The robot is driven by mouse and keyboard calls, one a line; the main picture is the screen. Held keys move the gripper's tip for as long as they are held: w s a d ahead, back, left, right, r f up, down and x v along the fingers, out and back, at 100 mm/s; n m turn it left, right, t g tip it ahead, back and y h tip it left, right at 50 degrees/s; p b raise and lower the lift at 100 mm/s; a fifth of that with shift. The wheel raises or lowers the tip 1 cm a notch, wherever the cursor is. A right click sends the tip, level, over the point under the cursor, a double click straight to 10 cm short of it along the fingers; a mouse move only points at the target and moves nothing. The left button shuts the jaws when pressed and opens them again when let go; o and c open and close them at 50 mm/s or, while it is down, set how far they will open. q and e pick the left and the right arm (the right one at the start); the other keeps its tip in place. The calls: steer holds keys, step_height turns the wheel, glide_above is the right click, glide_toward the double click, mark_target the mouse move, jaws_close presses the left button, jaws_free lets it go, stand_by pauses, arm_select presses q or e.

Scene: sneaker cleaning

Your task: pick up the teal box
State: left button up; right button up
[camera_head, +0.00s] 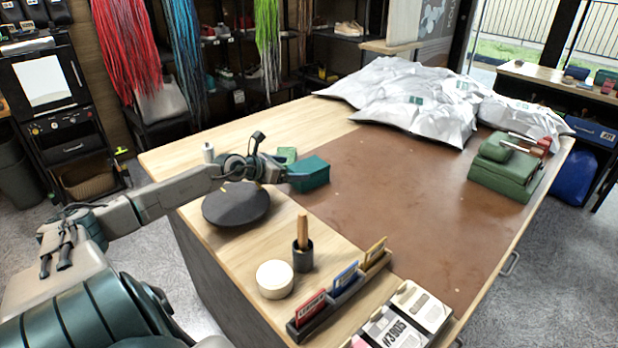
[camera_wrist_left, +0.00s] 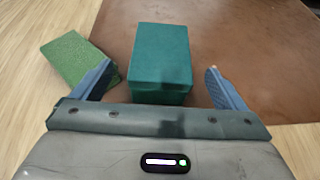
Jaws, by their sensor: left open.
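The teal box (camera_head: 310,174) stands on the near left edge of the brown mat on the wooden table. My left gripper (camera_head: 285,172) is right at the box in the head view. In the left wrist view, the teal box (camera_wrist_left: 161,60) lies between the two blue fingers of my open left gripper (camera_wrist_left: 160,88), with a gap to each finger. A green block (camera_wrist_left: 78,59) lies just left of the box, close to the left finger; it also shows in the head view (camera_head: 287,155). My right gripper is not in view.
A dark round disc (camera_head: 236,204) lies below my left forearm. A cup with a wooden-handled tool (camera_head: 303,256), a round tin (camera_head: 274,279) and a card rack (camera_head: 340,298) stand nearer. White bags (camera_head: 410,95) and green boxes (camera_head: 507,170) lie farther off. The mat's middle (camera_head: 400,190) is clear.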

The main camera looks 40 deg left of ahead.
mark_target(304, 167)
arm_select(q)
steer(key=shift+w+d+f, duration=0.1)
steer(key=shift+w+d, duration=0.05)
steer(key=shift+w, duration=0.4)
steer(key=shift+w+f, duration=0.15)
steer(key=shift+w, duration=0.1)
steer(key=shift+w+d+f+p, duration=0.1)
steer(key=shift+w+d+p, duration=0.1)
steer(key=shift+w+p, duration=0.2)
steer(key=p+x, duration=0.1)
steer(key=x, duration=0.2)
steer(key=shift+a, duration=0.1)
steer(key=shift+w+f, duration=0.35)
steer(key=shift+w, duration=0.2)
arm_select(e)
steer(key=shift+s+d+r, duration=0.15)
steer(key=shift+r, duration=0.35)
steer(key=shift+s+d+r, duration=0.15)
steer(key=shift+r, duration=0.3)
arm_select(q)
steer(key=c, duration=1)
steer(key=shift+c, duration=1)
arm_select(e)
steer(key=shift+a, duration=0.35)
